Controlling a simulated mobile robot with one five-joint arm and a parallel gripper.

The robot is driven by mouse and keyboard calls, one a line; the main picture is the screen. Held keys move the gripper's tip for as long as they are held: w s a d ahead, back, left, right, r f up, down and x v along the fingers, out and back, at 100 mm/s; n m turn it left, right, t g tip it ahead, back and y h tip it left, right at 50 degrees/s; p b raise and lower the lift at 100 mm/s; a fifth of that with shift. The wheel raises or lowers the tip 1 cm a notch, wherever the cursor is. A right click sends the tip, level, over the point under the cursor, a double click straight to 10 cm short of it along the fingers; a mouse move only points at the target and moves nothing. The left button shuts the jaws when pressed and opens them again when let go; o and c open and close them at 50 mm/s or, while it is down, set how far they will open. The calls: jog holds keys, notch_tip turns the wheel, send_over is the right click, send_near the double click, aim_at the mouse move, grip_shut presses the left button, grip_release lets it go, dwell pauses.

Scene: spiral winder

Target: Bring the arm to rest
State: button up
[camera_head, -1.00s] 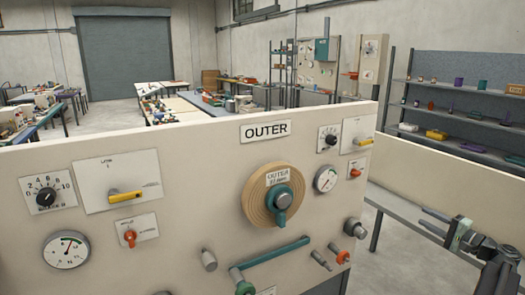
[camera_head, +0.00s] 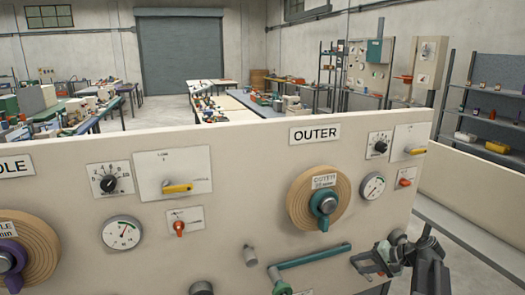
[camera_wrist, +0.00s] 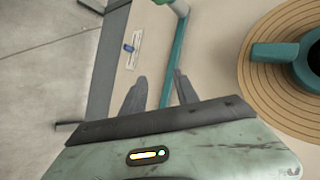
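My gripper (camera_head: 359,264) is in front of the beige panel (camera_head: 250,155) at the lower right in the head view, just right of the teal crank bar (camera_head: 318,256). In the wrist view my gripper (camera_wrist: 160,80) has its two dark fingers apart, with nothing held between them. The teal bar (camera_wrist: 176,58) passes behind the fingers, near the right one; I cannot tell the gap in depth. The wooden disc with a teal knob (camera_head: 323,202), under the OUTER label (camera_head: 315,133), is up and left of the gripper.
The panel carries dials, yellow and red levers, and pegs. A second wooden disc with a purple knob (camera_head: 12,258) is at the left edge. A low beige wall (camera_head: 475,203) and shelves (camera_head: 490,130) stand to the right. Worktables (camera_head: 225,108) are behind the panel.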

jog(key=s+a+f+n+g+h, duration=0.2)
jog(key=s+a, duration=0.1)
jog(key=a, duration=0.4)
jog(key=s+a+f+n+g+h, duration=0.2)
jog(key=s+a+n+h, duration=0.1)
jog(key=a, duration=0.5)
jog(key=s+a+f+n+g+h, duration=0.2)
jog(key=s+a, duration=0.3)
jog(key=a, duration=0.3)
jog(key=shift+a+f+n+g+p, duration=0.15)
jog(key=shift+f+n+g+p, duration=0.3)
jog(key=shift+f, duration=0.15)
jog(key=shift+s, duration=0.1)
